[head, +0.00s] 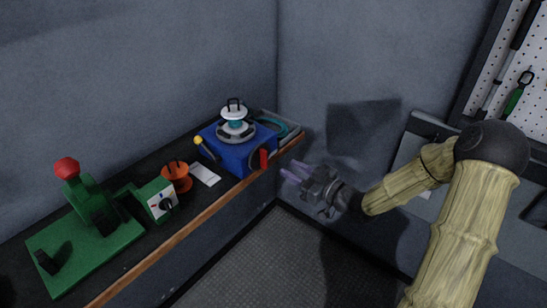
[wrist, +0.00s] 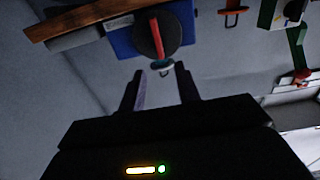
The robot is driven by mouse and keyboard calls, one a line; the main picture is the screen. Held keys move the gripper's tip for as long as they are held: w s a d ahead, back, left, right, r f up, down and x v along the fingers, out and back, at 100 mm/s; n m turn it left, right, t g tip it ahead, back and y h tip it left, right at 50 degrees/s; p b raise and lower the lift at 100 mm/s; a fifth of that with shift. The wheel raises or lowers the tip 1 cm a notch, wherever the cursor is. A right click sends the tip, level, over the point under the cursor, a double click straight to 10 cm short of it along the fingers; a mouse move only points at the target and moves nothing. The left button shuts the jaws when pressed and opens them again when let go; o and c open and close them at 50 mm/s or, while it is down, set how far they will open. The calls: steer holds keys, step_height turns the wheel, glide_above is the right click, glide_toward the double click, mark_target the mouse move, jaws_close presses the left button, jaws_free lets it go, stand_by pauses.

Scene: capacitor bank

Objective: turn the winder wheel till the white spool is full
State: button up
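The winder is a blue box (head: 228,153) on the shelf's far end. The white spool (head: 234,112) stands upright on top, with a teal band showing at its middle. The dark winder wheel (head: 254,160) is on the box's front face, with a red handle (head: 264,158). In the wrist view the wheel (wrist: 171,34) and its red handle (wrist: 156,40) show ahead of the fingers. My gripper (head: 287,174) is off the shelf's front edge, right of the wheel and apart from it. Its fingers (wrist: 160,80) are spread and empty. How full the spool is, I cannot tell.
A yellow-knobbed lever (head: 199,141) is left of the box. A grey tray (head: 290,137) is behind.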

mark_target(267, 155)
steer(key=x, duration=0.8)
steer(key=shift+w+a+p, duration=0.2)
steer(key=shift+p, duration=0.15)
jaws_close()
steer(key=shift+d, duration=0.2)
steer(key=shift+s+a, duration=0.1)
